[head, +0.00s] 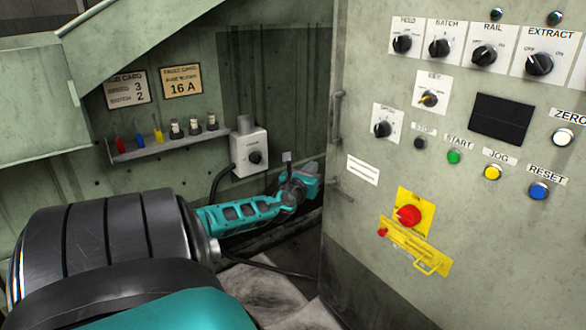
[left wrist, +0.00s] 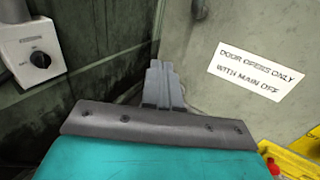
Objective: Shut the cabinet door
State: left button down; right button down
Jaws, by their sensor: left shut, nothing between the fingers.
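The cabinet door (head: 350,240) is the large grey-green control panel at the right of the head view. Its left edge stands out from the back wall, with dark recess beside it. In the left wrist view the door (left wrist: 195,45) carries a white label reading "door opens only with main off". My left gripper (head: 287,157) is at the end of the teal arm, left of the door's edge. In the left wrist view its fingers (left wrist: 158,75) are together and empty; I cannot tell whether they touch the door. My right gripper is not in view.
A grey switch box (head: 250,153) with a cable is on the wall left of my gripper. A shelf (head: 165,146) with small coloured items is further left. A handle (head: 337,115) is on the door's left edge. A red stop button (head: 408,215) sits low on the door.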

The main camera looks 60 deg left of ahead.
pick_arm(q)
jog(key=s, duration=0.4)
jog(key=s+p, duration=0.1)
jog(key=s, duration=0.1)
jog(key=shift+d, duration=0.35)
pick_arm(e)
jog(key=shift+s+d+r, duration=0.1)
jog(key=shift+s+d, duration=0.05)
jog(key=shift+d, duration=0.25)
